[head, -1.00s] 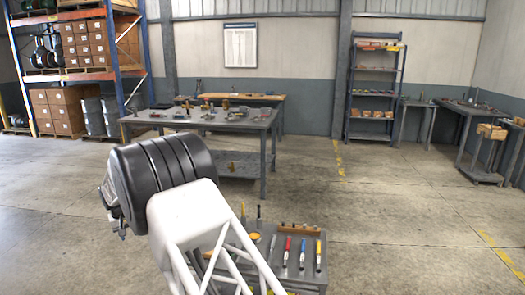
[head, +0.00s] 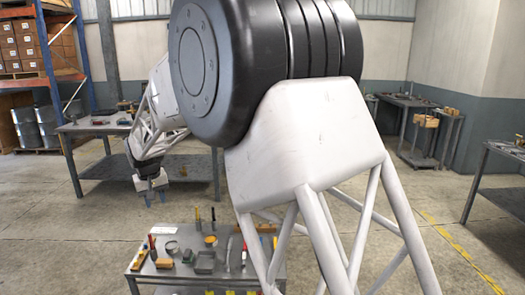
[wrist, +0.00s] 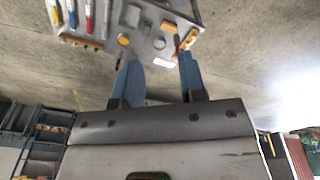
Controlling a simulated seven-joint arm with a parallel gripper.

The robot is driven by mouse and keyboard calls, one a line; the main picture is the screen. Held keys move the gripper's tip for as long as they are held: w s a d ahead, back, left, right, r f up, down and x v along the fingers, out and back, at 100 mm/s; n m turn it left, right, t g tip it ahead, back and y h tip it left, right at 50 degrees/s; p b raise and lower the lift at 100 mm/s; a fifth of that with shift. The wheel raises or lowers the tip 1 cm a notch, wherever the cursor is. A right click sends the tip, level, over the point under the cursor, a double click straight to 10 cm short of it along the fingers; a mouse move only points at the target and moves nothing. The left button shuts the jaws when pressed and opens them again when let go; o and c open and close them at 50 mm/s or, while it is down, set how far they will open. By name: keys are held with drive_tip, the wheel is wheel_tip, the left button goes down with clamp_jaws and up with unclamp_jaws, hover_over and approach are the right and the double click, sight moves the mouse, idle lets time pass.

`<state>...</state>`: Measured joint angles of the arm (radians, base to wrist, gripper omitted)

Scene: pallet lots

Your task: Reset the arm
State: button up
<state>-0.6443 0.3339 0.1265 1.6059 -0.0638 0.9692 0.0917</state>
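My gripper (head: 155,197) hangs from the end of my arm in the head view, pointing down. It is in the air to the left of my large black and white arm joint, above and behind the left part of the small tool table. In the wrist view its two blue fingers (wrist: 158,60) stand apart, with nothing held between them. The small tool table (head: 188,273) stands low in front, partly hidden by my arm at its right. It also shows upside down at the top of the wrist view (wrist: 110,36), beyond the fingertips.
On the tool table lie a yellow-orange block (head: 139,256), a grey box (head: 205,262) and several tools. A larger workbench (head: 92,129) stands behind my gripper. A shelf rack with cartons (head: 22,62) is at far left. Benches stand at right; open floor (head: 60,240) lies left of the table.

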drive_tip(key=s+d+r+m, duration=0.1)
drive_tip(key=s+d+r, duration=0.3)
drive_tip(key=d, duration=0.7)
drive_tip(key=s+d+r+m, duration=0.1)
drive_tip(key=s+d+r, duration=0.35)
drive_tip(key=d, duration=0.75)
drive_tip(key=s+d+r+m, duration=0.1)
drive_tip(key=s+d+r, duration=0.1)
drive_tip(key=s+d, duration=0.65)
drive_tip(key=s+d+f+m, duration=0.2)
drive_tip(key=s+d+f, duration=0.1)
drive_tip(key=s+d, duration=0.8)
drive_tip(key=s+d+f+m+t, duration=0.1)
drive_tip(key=s+d+f+m, duration=0.1)
drive_tip(key=s+d, duration=0.9)
drive_tip(key=s+f, duration=0.1)
drive_tip(key=s, duration=0.2)
drive_tip(key=shift+s, duration=0.35)
